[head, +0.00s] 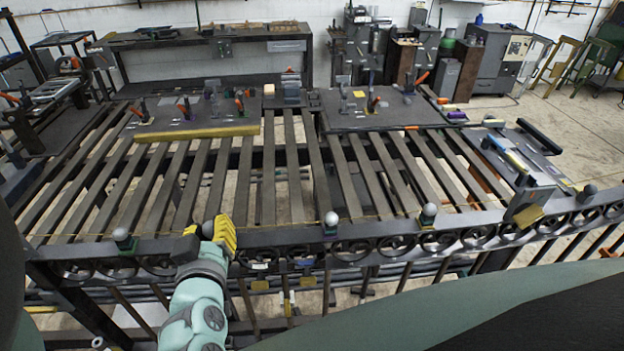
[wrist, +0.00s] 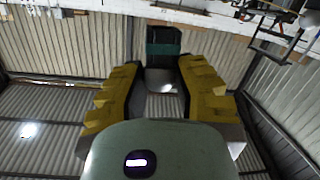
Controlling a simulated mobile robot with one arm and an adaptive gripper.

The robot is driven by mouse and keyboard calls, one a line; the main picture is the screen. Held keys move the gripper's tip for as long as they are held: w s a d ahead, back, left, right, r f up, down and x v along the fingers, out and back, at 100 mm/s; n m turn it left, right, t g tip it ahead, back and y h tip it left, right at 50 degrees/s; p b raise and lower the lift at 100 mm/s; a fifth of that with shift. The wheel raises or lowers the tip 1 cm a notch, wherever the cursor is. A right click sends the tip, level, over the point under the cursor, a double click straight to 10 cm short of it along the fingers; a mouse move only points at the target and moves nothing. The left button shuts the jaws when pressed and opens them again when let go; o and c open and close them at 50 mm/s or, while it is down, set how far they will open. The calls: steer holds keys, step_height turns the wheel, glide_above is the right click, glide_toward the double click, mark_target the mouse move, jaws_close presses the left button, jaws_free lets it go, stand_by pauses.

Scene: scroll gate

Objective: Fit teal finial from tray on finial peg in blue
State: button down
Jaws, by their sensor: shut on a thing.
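My gripper (head: 215,235), with yellow fingers, is at the gate's top rail, left of the middle in the head view. In the wrist view my gripper (wrist: 162,76) is shut on a finial with a teal block (wrist: 163,42) and a grey rounded part between the fingers. In the head view the fingers mostly hide this finial. Other ball-topped finials stand along the rail: one (head: 122,239) left of my gripper, one (head: 331,223) to its right, and one (head: 428,214) further right. I cannot tell which peg place is marked blue, nor pick out the tray.
The dark scrolled rail (head: 380,244) crosses the view. A slatted bench (head: 295,180) lies behind it, with clamps on plates (head: 370,110) at the back. The space above the rail between finials is clear.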

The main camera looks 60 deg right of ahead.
steer(key=shift+w+d+f, duration=0.15)
steer(key=shift+w+d, duration=0.2)
steer(key=shift+b+x, duration=0.95)
steer(key=shift+x, duration=1.2)
steer(key=shift+w+d+f, duration=0.1)
steer(key=shift+d+f, duration=0.2)
steer(key=shift+w+d+f+b, duration=0.2)
steer(key=shift+f+b, duration=0.25)
steer(key=shift+f, duration=0.05)
steer(key=shift+w+d+f+b, duration=0.25)
steer(key=shift+f+b, duration=0.15)
steer(key=shift+f, duration=0.1)
steer(key=shift+w+d+f+b, duration=0.15)
steer(key=shift+d+f+b, duration=0.05)
steer(key=shift+f+b, duration=0.3)
steer(key=shift+f, duration=0.1)
steer(key=shift+m+p, duration=0.4)
steer(key=shift+p, duration=0.3)
steer(key=shift+s, duration=0.15)
steer(key=shift+f+b, duration=1.35)
steer(key=shift+f, duration=0.35)
stand_by(0.8)
